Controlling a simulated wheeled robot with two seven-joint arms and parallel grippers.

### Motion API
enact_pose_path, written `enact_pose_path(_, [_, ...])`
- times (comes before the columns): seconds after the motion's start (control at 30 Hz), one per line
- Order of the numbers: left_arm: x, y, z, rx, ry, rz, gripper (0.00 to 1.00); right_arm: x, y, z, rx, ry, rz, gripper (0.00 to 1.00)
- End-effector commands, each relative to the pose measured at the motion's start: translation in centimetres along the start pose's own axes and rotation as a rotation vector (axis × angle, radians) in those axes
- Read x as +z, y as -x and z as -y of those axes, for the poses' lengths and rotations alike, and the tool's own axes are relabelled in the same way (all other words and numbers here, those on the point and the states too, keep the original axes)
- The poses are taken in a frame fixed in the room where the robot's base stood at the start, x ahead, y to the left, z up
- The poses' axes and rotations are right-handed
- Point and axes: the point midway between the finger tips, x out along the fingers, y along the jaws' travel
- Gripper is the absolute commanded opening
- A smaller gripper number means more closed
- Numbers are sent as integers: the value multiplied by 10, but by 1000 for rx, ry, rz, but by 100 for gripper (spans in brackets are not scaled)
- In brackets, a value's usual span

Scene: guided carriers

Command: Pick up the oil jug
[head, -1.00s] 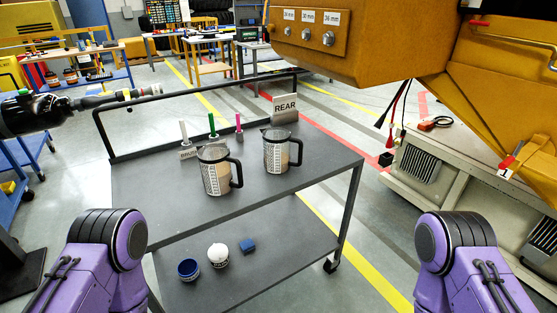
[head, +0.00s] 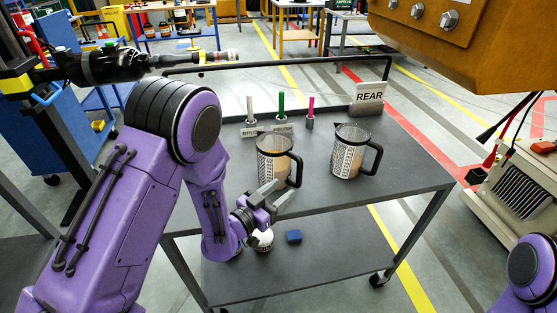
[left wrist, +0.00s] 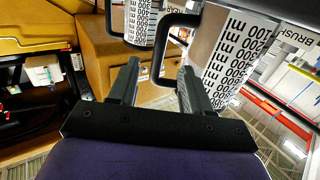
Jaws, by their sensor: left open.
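Two clear measuring jugs with black handles and printed ml scales stand upright on the cart's top shelf, the left jug (head: 272,160) and the right jug (head: 348,155). Both hold some brownish content; I cannot tell which is the oil jug. My left gripper (head: 277,194) is open at the near side of the left jug, close to its handle (head: 297,168). In the left wrist view, the near jug (left wrist: 228,58) fills the upper right, and its handle (left wrist: 160,72) shows between the open fingers (left wrist: 160,80). Contact is unclear. My right gripper is out of view.
A REAR sign (head: 369,97) and several upright coloured markers (head: 281,112) stand along the cart's back. The lower shelf (head: 330,268) holds a blue block (head: 293,237) and a white-topped jar (head: 263,240). An orange machine (head: 475,45) overhangs at right.

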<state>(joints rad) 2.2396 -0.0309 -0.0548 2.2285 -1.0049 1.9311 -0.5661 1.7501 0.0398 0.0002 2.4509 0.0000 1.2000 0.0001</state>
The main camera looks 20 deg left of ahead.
Motion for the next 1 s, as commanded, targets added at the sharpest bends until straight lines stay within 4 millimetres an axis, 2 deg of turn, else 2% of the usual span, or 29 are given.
enact_pose_path(0.2, [0,-34,0,0,2,2,49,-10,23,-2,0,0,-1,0])
enact_pose_path(0.3, [3,-49,0,-2,2,0,49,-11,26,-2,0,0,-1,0])
enact_pose_path(0.57, [7,-55,2,-5,2,2,49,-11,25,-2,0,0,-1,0])
enact_pose_path(0.6, [7,-55,2,-5,2,2,45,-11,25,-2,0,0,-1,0])
enact_pose_path(0.73, [7,-55,2,-4,2,2,3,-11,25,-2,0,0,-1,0])
enact_pose_path(0.77, [7,-55,2,-4,2,2,0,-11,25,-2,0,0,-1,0])
enact_pose_path(1.0, [7,-55,2,-4,2,3,0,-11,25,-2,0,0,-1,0])
